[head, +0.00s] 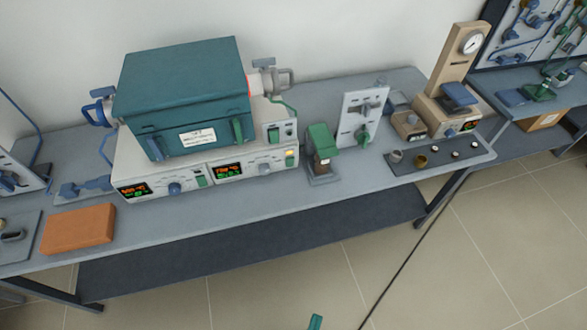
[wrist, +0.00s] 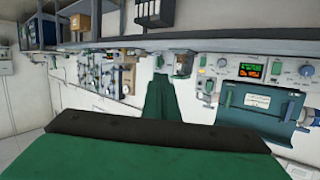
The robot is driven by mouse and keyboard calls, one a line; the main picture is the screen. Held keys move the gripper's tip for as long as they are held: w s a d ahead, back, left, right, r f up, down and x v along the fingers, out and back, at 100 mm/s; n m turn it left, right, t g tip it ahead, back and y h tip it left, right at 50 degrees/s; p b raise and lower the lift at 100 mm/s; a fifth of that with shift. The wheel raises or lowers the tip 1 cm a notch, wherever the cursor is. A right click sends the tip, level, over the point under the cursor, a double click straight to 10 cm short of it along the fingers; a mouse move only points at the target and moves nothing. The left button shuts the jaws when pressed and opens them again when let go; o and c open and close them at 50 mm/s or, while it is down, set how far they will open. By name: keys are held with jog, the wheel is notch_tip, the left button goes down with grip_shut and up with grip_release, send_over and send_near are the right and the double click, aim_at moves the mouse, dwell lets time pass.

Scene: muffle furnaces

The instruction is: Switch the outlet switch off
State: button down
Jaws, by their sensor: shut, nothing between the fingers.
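In the head view only a small green tip (head: 315,322) shows at the bottom edge, over the floor.
The teal muffle furnace (head: 185,85) sits on the control unit. A small green-topped device (head: 320,145) stands between it and the panel. A dark tray (head: 440,155) with small cups and a press (head: 455,75) are at right. An orange brick (head: 78,229) lies left. Floor in front is clear.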

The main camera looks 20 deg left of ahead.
jog(key=w+a+f+m+g+y, duration=0.1)
jog(key=w+f+m, duration=0.3)
jog(key=w, duration=0.4)
jog(key=w+a+f+m+y, duration=0.1)
jog(key=w+a+f+m, duration=0.2)
jog(key=w, duration=0.5)
jog(key=w+a+r+m+y, duration=0.1)
jog(key=w+a+r+y, duration=0.1)
jog(key=w, duration=0.6)
jog(key=w+a+r+m+g+y, duration=0.1)
jog(key=w+a+r+m+y, duration=0.1)
jog(key=w+a+y, duration=0.3)
jog(key=w+a+r, duration=0.1)
jog(key=w, duration=0.2)
jog(key=shift+w, duration=0.15)
jog(key=shift+w, duration=0.1)
send_near(291, 161)
jog(key=x, duration=0.5)
jog(key=shift+w+a+f, duration=0.1)
jog(key=shift+w+f, duration=0.05)
jog(key=shift+f, duration=0.05)
jog(key=shift+w+a, duration=0.25)
jog(key=shift+w, duration=0.05)
